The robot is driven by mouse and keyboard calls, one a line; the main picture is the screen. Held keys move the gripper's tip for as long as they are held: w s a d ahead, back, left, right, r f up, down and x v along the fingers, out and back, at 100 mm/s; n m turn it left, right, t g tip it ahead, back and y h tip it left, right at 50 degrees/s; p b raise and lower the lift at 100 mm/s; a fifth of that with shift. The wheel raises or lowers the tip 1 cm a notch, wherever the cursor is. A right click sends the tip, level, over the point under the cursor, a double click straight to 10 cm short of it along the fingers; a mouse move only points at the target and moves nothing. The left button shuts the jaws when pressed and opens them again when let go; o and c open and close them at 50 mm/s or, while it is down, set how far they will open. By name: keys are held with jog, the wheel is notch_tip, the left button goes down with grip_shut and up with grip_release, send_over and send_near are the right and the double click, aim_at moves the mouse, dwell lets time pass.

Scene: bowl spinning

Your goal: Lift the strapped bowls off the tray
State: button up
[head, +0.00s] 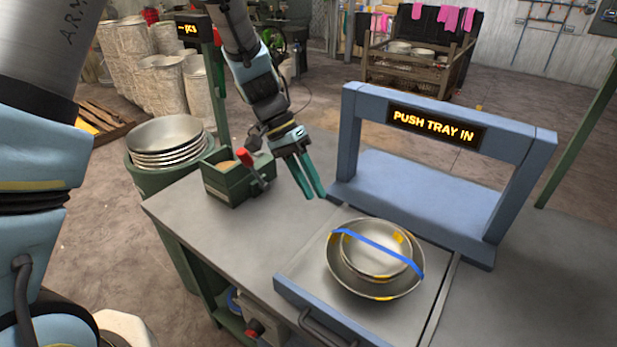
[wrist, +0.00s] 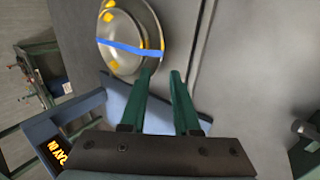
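The strapped bowls (head: 375,285) are two nested metal bowls, a smaller one inside a larger one, with yellow patches. A blue strap (head: 372,246) crosses their top. They sit upright on the grey tray (head: 303,264), which has a blue front wall and a dark handle. My gripper (head: 319,195) is above the table, behind and left of the bowls, with its green fingers pointing down. In the wrist view, the gripper (wrist: 160,74) has its fingers apart with nothing between them. The bowls (wrist: 125,58) show there beyond the left fingertip; I cannot tell whether it touches the rim.
A blue frame (head: 350,125) with a "PUSH TRAY IN" sign (head: 436,125) stands behind the tray. A green box (head: 232,190) sits on the table's left. A stack of bowls (head: 165,137) rests on a green drum beside the table.

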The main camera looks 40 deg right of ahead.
jog(key=b, duration=0.5)
send_near(340, 246)
jog(key=shift+s+d+f, duration=0.15)
jog(key=shift+f, duration=0.4)
jog(key=shift+s+d+f, duration=0.1)
jog(key=shift+d+f, duration=0.05)
jog(key=shift+f, duration=0.4)
jog(key=shift+s+d+f, duration=0.15)
jog(key=shift+s+f, duration=0.15)
jog(key=shift+s, duration=0.05)
jog(key=shift+b+x, duration=1.5)
grip_shut()
dwell(0.3)
dwell(1.5)
jog(key=shift+r, duration=0.1)
jog(key=shift+r+p, duration=0.7)
jog(key=shift+r, duration=0.4)
